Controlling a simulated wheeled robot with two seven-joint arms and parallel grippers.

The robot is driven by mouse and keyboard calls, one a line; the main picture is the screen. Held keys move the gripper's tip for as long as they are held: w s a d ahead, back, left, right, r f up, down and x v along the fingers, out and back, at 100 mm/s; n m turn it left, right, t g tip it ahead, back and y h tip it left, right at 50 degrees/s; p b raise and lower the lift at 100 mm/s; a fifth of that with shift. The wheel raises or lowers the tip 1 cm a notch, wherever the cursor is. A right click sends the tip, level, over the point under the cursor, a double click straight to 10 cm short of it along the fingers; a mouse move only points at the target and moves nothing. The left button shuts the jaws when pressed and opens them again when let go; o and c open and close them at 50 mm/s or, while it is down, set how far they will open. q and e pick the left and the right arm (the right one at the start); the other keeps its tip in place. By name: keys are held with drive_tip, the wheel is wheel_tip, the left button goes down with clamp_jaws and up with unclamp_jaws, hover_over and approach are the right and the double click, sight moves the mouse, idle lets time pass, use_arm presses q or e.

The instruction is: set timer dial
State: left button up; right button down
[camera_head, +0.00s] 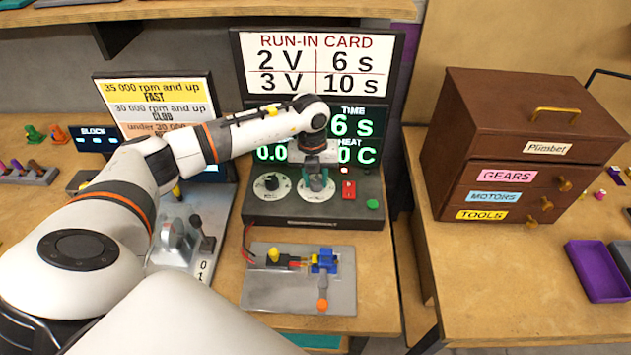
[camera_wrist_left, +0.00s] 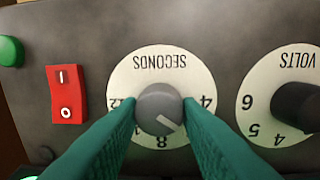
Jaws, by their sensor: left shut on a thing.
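The timer dial, marked SECONDS, is a grey knob (camera_wrist_left: 158,105) on a white round plate (camera_wrist_left: 160,65) in the left wrist view. Its white pointer line lies between the marks 4 and 8. My left gripper (camera_head: 316,184) reaches down to the control box, and its green fingers close on both sides of the knob. In the head view they hide most of the knob, but the plate (camera_head: 318,196) shows. The screen (camera_head: 355,124) above reads TIME 6 s. The run-in card (camera_head: 317,62) lists 2 V with 6 s and 3 V with 10 s.
The VOLTS dial (camera_head: 271,183) is just left of my gripper in the head view. A red rocker switch (camera_head: 349,189) and a green button (camera_head: 372,204) are to its right. A motor fixture plate (camera_head: 290,294) lies in front. A brown drawer cabinet (camera_head: 480,130) stands on the right table.

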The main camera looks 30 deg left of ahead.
sight(313, 180)
use_arm(q)
drive_tip(key=shift+w+m+b, duration=0.1)
drive_tip(key=shift+m+b, duration=0.3)
drive_tip(key=shift+m, duration=0.4)
drive_tip(key=shift+r, duration=0.1)
drive_tip(key=o, duration=1)
drive_tip(key=shift+c, duration=0.2)
wheel_tip(313, 180, up, 12)
drive_tip(key=b, duration=0.2)
drive_tip(key=shift+s+a+b, duration=0.2)
drive_tip(key=shift+a+b, duration=0.15)
